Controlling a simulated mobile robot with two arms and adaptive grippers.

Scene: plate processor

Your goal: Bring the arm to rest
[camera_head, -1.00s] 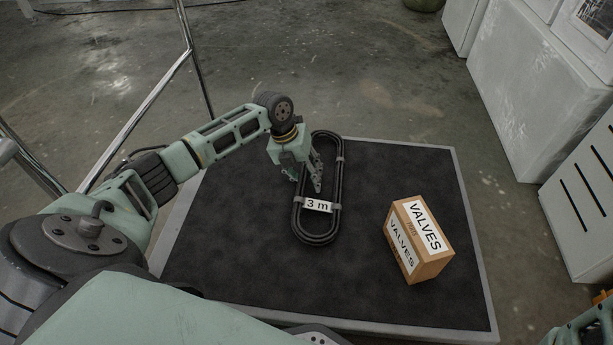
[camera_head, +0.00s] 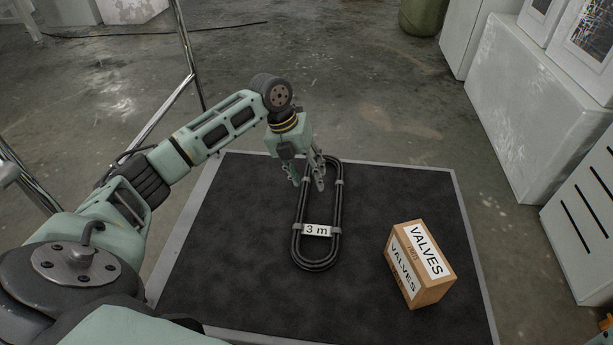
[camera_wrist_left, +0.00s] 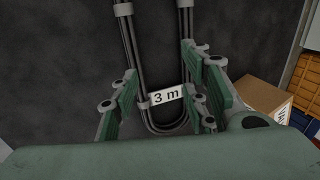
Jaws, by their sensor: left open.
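My left gripper (camera_head: 308,178) is open over the far end of a black coiled cable loop (camera_head: 296,220) in the head view. The loop lies on the dark mat, bound with grey clips and tagged with a white "3 m" label (camera_head: 316,230). In the left wrist view the open fingers (camera_wrist_left: 163,112) frame the near end of the loop, with the label (camera_wrist_left: 168,97) between them. I see no grip on the loop; whether the fingers touch it I cannot tell. My right gripper cannot be made out; only a sliver of green and orange shows at the head view's lower right edge.
A cardboard box marked "VALVES" (camera_head: 418,265) stands on the mat right of the loop. The black mat (camera_head: 240,270) has a grey rim and free room around the loop. A metal rail (camera_head: 150,118) stands behind my left arm. White cabinets (camera_head: 540,110) line the right.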

